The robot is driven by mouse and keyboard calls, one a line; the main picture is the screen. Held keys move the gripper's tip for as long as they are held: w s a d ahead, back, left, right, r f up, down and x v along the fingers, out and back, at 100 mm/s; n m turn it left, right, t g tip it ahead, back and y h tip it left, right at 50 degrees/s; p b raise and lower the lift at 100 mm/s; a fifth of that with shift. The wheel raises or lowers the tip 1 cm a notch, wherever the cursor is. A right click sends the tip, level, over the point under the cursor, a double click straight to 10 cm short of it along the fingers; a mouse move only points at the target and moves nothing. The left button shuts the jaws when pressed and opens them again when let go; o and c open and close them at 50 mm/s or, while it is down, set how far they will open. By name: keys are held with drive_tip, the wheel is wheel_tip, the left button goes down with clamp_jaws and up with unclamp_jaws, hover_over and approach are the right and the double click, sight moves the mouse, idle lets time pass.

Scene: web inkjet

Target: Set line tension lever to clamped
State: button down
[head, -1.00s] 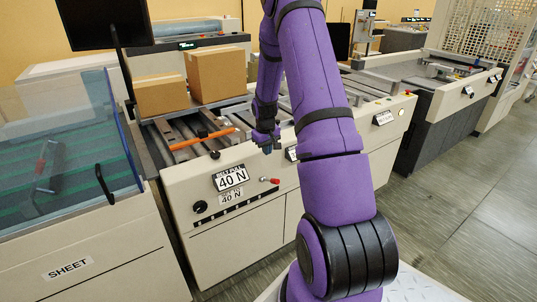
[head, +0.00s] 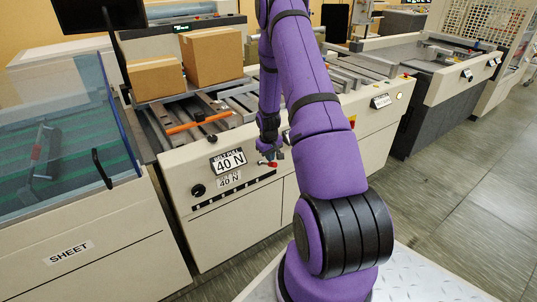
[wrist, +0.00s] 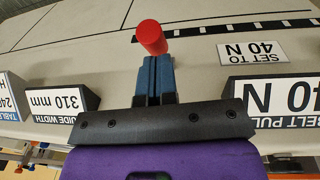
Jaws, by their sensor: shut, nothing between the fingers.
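A small red-tipped lever (head: 269,164) sticks out of the cream front panel, to the right of the 40 N labels; no lever name is readable. Its red knob (wrist: 151,37) shows in the wrist view just past my fingertips. My gripper (head: 272,153) is at the lever, pointing down, with its blue fingers shut together and empty. In the wrist view the fingertips (wrist: 154,62) overlap the lower edge of the knob; I cannot tell whether they touch it. The lever's shaft is mostly hidden behind the gripper.
A BELT PULL 40 N sign (head: 228,162) and a SET TO 40 N label (wrist: 266,52) are beside the lever. A black knob (head: 198,190) is to the left. An orange bar (head: 199,122) and cardboard boxes (head: 213,55) are on top. A GUIDE WIDTH sign (wrist: 57,98) also shows.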

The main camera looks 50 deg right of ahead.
sight(274, 165)
drive_tip(key=shift+s, duration=0.1)
idle(0.3)
drive_tip(key=shift+s+a+f, duration=0.2)
drive_tip(key=shift+s+f, duration=0.4)
drive_tip(key=shift+f, duration=0.05)
drive_tip(key=t, duration=0.1)
drive_tip(key=s+f+t, duration=0.1)
drive_tip(key=t, duration=0.1)
drive_tip(key=shift+s+a+f+h, duration=0.1)
drive_tip(key=shift+f+h, duration=0.1)
drive_tip(key=shift+h, duration=0.1)
wheel_tip(274, 165, down, 10)
drive_tip(key=s+t+h, duration=0.1)
drive_tip(key=t, duration=0.5)
drive_tip(key=shift+s+a+h, duration=0.25)
drive_tip(key=shift+h, duration=0.05)
idle(0.3)
